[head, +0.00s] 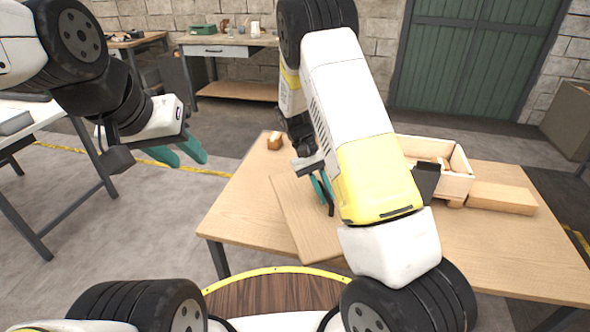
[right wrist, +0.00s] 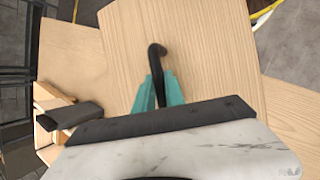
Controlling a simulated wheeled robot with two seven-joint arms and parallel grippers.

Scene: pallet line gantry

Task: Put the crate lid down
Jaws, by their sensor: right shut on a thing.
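The crate lid (head: 293,212) is a flat light-wood panel with a dark handle (right wrist: 155,60). It is over the left part of the wooden table, and its near corner reaches the table's front edge. My right gripper (head: 322,188) is shut on the lid's handle, its teal fingers on either side in the right wrist view (right wrist: 158,92). I cannot tell whether the lid touches the table. The open wooden crate (head: 462,184) stands on the table to the right, partly hidden by my right arm. My left gripper (head: 180,152) is open and empty, left of the table.
The table (head: 232,207) also bears a small wooden block (head: 275,141) at the back left and a long wooden block (head: 502,198) right of the crate. The table's front right is clear. A workbench (head: 225,42) stands behind and a white-topped table (head: 45,117) at the left.

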